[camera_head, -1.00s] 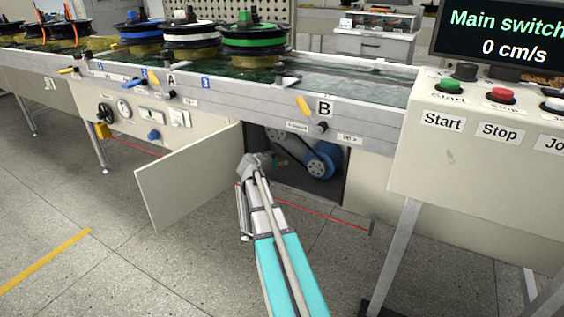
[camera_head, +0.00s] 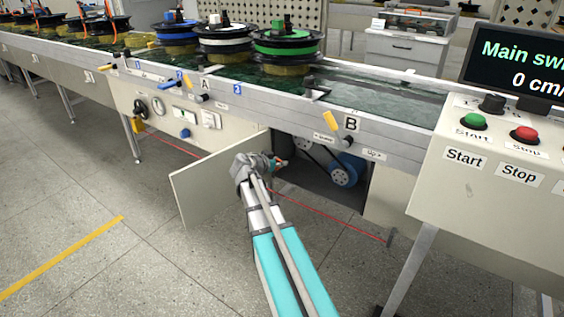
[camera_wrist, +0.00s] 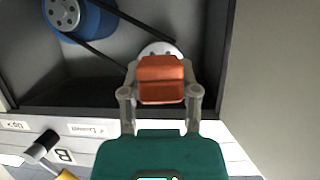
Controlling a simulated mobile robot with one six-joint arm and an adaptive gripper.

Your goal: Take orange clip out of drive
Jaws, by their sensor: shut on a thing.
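The orange clip (camera_wrist: 160,80) sits between the two fingers of my gripper (camera_wrist: 160,95) in the wrist view, and the fingers are shut on it. In the head view my gripper (camera_head: 274,163) is in front of the open drive compartment, at its left edge beside the door. Only a small reddish bit of the clip (camera_head: 281,162) shows there. Inside the drive are a blue motor (camera_head: 343,175) and a belt. In the wrist view the blue motor (camera_wrist: 95,22) and dark belt (camera_wrist: 140,25) lie behind the clip, and a pale pulley is partly hidden by it.
The open white door (camera_head: 215,180) stands close to the left of my gripper. The conveyor side rail (camera_head: 385,130) runs above the compartment. A control box (camera_head: 480,190) with green and red buttons stands at the right. The floor in front is clear.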

